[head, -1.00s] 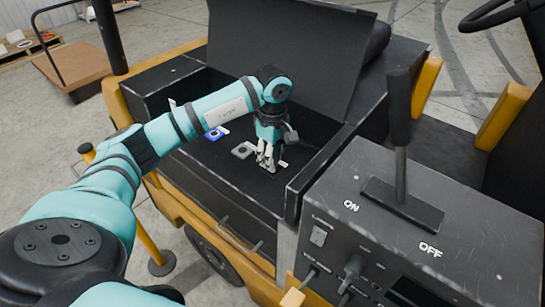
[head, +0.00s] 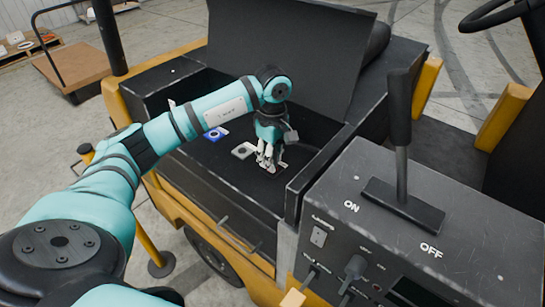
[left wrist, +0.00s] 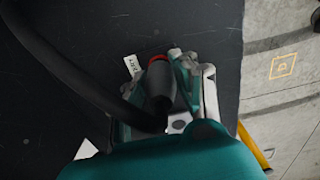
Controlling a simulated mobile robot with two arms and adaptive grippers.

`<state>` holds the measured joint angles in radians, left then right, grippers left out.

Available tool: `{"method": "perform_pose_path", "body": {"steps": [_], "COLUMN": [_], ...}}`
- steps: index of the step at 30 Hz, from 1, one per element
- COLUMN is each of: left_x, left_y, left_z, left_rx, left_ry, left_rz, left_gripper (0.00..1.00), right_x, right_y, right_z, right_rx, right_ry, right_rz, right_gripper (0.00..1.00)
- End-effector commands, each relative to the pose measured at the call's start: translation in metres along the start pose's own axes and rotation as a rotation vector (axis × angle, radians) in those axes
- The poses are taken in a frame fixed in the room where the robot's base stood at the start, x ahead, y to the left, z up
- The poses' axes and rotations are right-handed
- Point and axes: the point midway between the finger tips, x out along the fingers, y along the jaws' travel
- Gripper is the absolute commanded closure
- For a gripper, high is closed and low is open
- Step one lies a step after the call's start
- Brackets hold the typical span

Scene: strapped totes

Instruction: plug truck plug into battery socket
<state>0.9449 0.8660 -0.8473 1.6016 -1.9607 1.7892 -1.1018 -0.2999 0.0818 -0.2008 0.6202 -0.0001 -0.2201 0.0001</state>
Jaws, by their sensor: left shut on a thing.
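My left gripper (head: 268,162) points down inside the open battery compartment of the truck (head: 195,185). In the left wrist view, its fingers are shut on a dark plug with a red part (left wrist: 160,82), and a thick black cable (left wrist: 70,65) runs from it to the upper left. The plug's front end is hidden. In the head view, a grey connector (head: 243,150) lies just left of the gripper and a blue connector (head: 215,133) lies farther left. I cannot tell which is the battery socket, or whether the plug touches anything. My right gripper is not in view.
A raised dark lid (head: 285,50) stands behind the compartment. A control panel (head: 440,225) with a tall black lever (head: 400,120) stands to the right.

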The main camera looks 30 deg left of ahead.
Motion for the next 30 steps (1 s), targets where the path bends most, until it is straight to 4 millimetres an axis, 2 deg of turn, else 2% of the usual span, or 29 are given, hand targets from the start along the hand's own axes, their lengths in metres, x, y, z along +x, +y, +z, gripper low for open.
{"method": "perform_pose_path", "body": {"steps": [20,21,26,30], "left_x": [0.013,0.012,0.012,0.012], "left_y": [0.0,0.0,0.0,0.0], "left_z": [0.0,0.0,0.0,0.0], "left_rx": [0.0,0.0,0.0,0.0], "left_ry": [0.001,0.001,0.001,0.001], "left_rz": [0.0,0.0,0.0,-0.001], "left_gripper": [1.0,0.69,0.48,0.46], "right_x": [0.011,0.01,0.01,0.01], "right_y": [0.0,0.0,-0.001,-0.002], "right_z": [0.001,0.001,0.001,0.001], "right_rx": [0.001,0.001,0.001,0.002], "right_ry": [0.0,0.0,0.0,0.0], "right_rz": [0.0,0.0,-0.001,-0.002], "right_gripper": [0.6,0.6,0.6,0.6]}}
